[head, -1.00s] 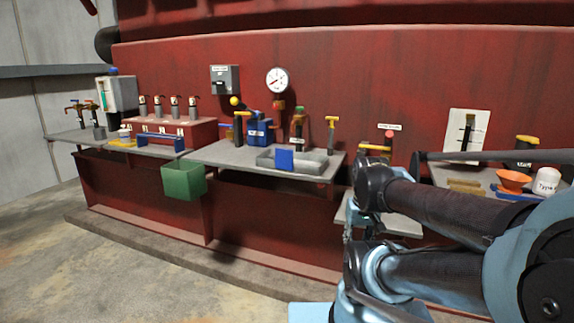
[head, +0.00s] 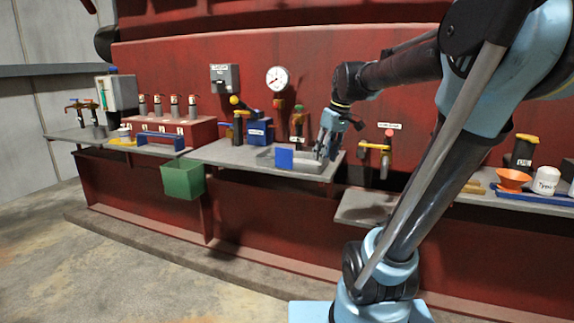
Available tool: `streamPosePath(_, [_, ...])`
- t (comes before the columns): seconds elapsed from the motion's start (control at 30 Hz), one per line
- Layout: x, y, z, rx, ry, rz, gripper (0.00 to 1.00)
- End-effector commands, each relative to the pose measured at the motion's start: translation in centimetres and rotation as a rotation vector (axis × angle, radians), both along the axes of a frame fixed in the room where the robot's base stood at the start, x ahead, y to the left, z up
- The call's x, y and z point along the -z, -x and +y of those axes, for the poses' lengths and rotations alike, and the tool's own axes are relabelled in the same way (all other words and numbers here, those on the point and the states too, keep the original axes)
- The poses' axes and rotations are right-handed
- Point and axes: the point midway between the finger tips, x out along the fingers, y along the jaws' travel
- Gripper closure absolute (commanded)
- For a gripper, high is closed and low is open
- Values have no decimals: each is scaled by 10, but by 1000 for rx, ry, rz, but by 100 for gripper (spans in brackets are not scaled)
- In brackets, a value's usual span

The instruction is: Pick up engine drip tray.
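A shallow grey tray (head: 304,163) with raised walls, which looks like the drip tray, rests on the middle shelf near its right front edge. My gripper (head: 323,156) points down at the tray's right end and covers part of that end. The fingers are small and dark here; I cannot tell whether they are open or touch the tray wall.
A green bin (head: 183,180) hangs at the shelf's left front. A yellow-handled tap (head: 375,147) is on the right, above a lower grey shelf (head: 366,206). An orange funnel (head: 513,178) stands farther right.

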Motion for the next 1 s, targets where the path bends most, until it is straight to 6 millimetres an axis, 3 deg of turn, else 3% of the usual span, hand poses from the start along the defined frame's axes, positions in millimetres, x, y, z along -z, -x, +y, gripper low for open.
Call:
streamPosePath(0.03, [-13, -18, 8, -43, -5, -6, 67])
streamPosePath(0.2, [-49, -74, 36, -201, -28, -35, 67])
streamPosePath(0.5, [-92, -160, 83, -443, -62, -90, 67])
streamPosePath(0.77, [-102, -189, 102, -529, -76, -114, 67])
streamPosePath(1.0, [-73, -195, 115, -535, -76, -115, 67])
